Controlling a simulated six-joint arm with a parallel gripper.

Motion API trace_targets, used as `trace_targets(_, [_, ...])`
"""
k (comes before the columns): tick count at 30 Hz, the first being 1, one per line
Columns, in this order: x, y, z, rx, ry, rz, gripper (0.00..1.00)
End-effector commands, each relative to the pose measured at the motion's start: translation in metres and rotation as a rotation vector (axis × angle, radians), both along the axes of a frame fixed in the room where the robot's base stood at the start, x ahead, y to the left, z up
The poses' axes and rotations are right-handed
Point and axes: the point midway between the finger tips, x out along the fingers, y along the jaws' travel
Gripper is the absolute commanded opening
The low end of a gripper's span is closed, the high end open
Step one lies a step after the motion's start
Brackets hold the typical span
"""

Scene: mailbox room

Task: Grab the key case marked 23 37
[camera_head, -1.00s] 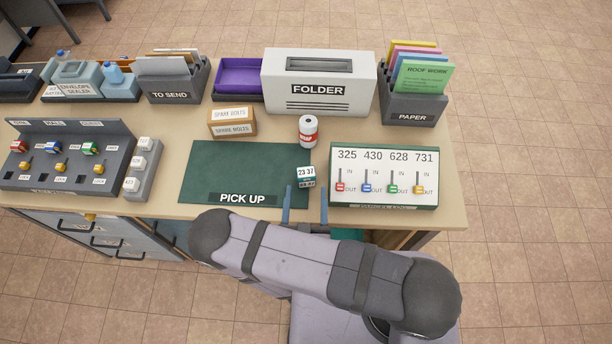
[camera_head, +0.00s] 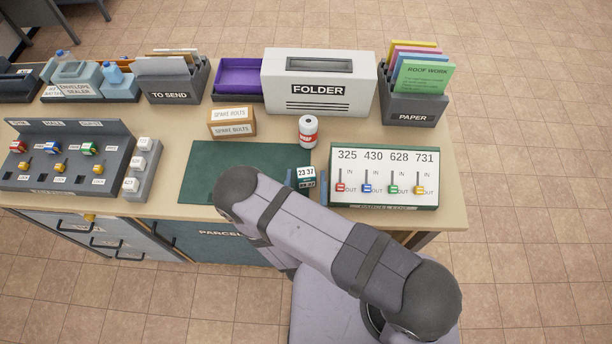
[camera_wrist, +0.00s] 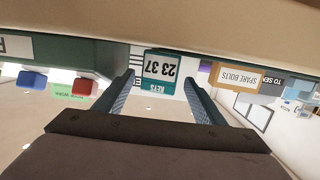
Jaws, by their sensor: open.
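The key case (camera_head: 306,174), a small white and teal block marked 23 37, stands upright on the desk at the right edge of the green PICK UP mat (camera_head: 215,163). In the wrist view the key case (camera_wrist: 161,68) appears upside down, with KEYS below its number. My gripper (camera_head: 307,181) is open, with one blue finger on each side of the case. The wrist view shows the case between the finger ends, with gaps at its sides. My arm hides the mat's front part and its label.
A white and red can (camera_head: 308,131) stands just behind the case. The spare bolts box (camera_head: 232,122) and folder box (camera_head: 318,82) are farther back. The mat's visible part is clear.

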Motion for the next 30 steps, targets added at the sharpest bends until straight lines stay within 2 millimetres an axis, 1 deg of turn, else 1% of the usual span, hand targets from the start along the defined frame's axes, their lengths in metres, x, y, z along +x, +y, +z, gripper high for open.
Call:
trace_targets(3, [0.012, 0.000, -0.003, 0.003, 0.000, -0.002, 0.64])
trace_targets(6, [0.018, 0.000, -0.003, 0.002, -0.001, 0.000, 0.64])
trace_targets(15, [0.021, 0.000, -0.003, 0.000, -0.001, 0.001, 0.64])
trace_targets(16, [0.021, 0.000, -0.003, 0.000, -0.001, 0.001, 0.61])
trace_targets(17, [0.021, 0.000, -0.003, 0.000, -0.001, 0.001, 0.54])
trace_targets(18, [0.021, 0.000, -0.003, 0.000, -0.001, 0.001, 0.45])
trace_targets(20, [0.020, 0.000, -0.003, 0.000, 0.000, 0.001, 0.30])
trace_targets(21, [0.020, 0.000, -0.003, 0.000, 0.000, 0.001, 0.21])
trace_targets(22, [0.020, 0.000, -0.003, 0.000, 0.000, 0.001, 0.16])
trace_targets(30, [0.020, 0.000, -0.003, 0.000, 0.000, 0.001, 0.16])
